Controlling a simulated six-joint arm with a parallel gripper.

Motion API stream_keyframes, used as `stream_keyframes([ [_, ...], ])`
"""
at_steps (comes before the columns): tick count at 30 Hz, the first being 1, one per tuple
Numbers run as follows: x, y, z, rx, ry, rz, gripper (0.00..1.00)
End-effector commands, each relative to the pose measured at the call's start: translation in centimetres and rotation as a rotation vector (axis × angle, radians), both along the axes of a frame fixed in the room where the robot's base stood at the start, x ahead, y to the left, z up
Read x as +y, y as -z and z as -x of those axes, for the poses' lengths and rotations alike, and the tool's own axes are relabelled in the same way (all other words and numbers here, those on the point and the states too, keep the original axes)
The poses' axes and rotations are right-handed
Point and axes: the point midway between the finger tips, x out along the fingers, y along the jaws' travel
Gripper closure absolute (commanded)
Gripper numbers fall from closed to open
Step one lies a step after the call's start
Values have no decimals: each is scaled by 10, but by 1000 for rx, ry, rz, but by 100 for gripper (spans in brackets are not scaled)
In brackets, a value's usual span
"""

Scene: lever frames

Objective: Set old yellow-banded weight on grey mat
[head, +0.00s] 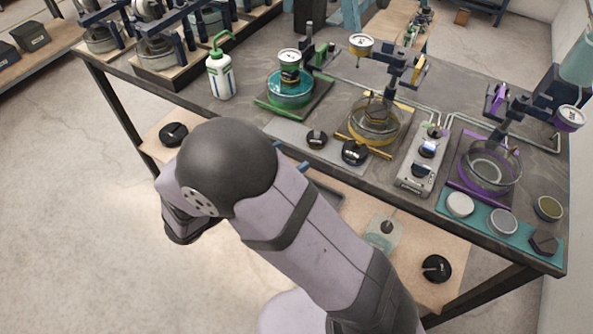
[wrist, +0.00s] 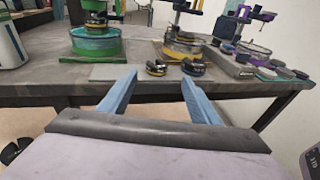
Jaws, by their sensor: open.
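Two small dark weights stand near the table's front edge: a smaller one (head: 316,140) on the left and a larger one (head: 353,153) on the right. In the wrist view the right weight (wrist: 193,68) shows a yellowish band; the left one (wrist: 157,68) also has light marks, too small to read. The grey mat (head: 285,132) lies flat left of them; it also shows in the wrist view (wrist: 110,72). I cannot tell how far it reaches under the weights. My gripper (wrist: 158,92) is open and empty, fingers pointing toward the table edge. In the head view my arm hides most of it.
Behind stand a green-based dish (head: 291,95), a yellow-ringed dish (head: 375,125) and a purple-ringed dish (head: 489,168) with gauges. A grey control box (head: 422,160) stands right of the weights. A bottle (head: 221,75) stands left. A lower shelf holds more dark weights (head: 436,268).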

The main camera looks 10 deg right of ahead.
Motion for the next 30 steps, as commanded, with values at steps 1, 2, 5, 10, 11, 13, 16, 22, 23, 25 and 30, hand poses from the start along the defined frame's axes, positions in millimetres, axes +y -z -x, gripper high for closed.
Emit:
stream_keyframes([
  [1, -9, 1, 3, 2, 32, -24, 43],
  [2, -15, 3, 6, 3, 59, -44, 43],
  [5, -43, 12, 24, 6, 190, -153, 43],
  [10, -88, 39, 78, -34, 535, -444, 43],
  [11, -92, 44, 89, -52, 605, -505, 43],
  [13, -97, 56, 115, -113, 785, -660, 43],
  [16, -91, 71, 144, -246, 1060, -897, 43],
  [22, -65, 80, 153, -573, 1489, -1268, 43],
  [23, -62, 80, 152, -615, 1533, -1304, 43],
  [25, -59, 78, 147, -700, 1610, -1373, 43],
  [30, -55, 75, 140, -799, 1697, -1447, 43],
])
